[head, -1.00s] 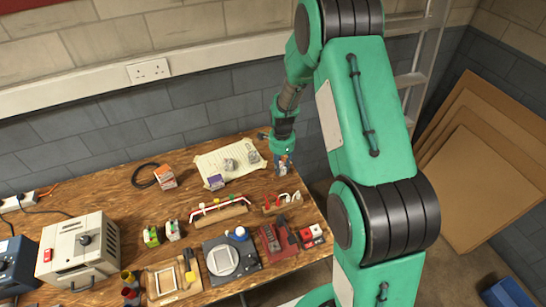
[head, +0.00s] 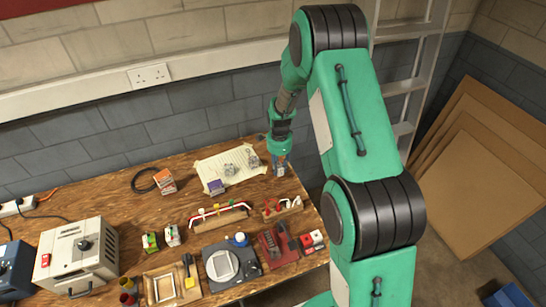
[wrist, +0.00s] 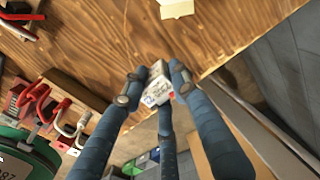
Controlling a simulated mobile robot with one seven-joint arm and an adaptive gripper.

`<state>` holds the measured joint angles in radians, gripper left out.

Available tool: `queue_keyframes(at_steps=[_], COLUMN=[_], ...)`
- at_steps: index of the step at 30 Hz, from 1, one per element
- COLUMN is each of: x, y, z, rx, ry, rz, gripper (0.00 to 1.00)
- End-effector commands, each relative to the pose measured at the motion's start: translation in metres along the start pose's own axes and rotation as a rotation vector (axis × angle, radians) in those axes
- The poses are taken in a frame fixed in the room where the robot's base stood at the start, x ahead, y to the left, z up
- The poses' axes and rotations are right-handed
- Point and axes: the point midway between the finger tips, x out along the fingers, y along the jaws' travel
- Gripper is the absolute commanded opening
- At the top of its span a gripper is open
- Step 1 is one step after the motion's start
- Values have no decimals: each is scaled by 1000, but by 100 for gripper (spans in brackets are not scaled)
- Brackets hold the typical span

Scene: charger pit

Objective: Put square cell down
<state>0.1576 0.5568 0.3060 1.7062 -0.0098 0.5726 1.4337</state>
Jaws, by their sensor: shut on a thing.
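The square cell (wrist: 157,88) is a small pale block with a printed label, between the fingertips of my gripper (wrist: 155,80) in the wrist view. The three blue-grey fingers close around it and partly cover it. In the head view my gripper (head: 279,167) points down near the far right part of the wooden workbench (head: 125,210), just right of a sheet of paper. The cell is too small and covered to make out there. The gap between cell and bench top cannot be judged.
A paper sheet (head: 213,167) with small grey objects lies left of my gripper. A rack with red-handled items (head: 283,206) stands in front, also seen as red clamps (wrist: 38,100) in the wrist view. The bench's right edge is close. Brown boards (head: 485,170) lean at right.

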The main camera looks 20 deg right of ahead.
Motion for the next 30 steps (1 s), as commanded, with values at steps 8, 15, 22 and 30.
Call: queue_keyframes(at_steps=[8, 15, 22, 30], x=[7, 9, 10, 10], y=[-50, -88, -106, -107], z=[-7, -12, -15, -15], rx=[0, 0, 0, 0], ry=[0, 0, 0, 0], rz=[0, -2, -1, 0], gripper=[0, 0, 0, 0])
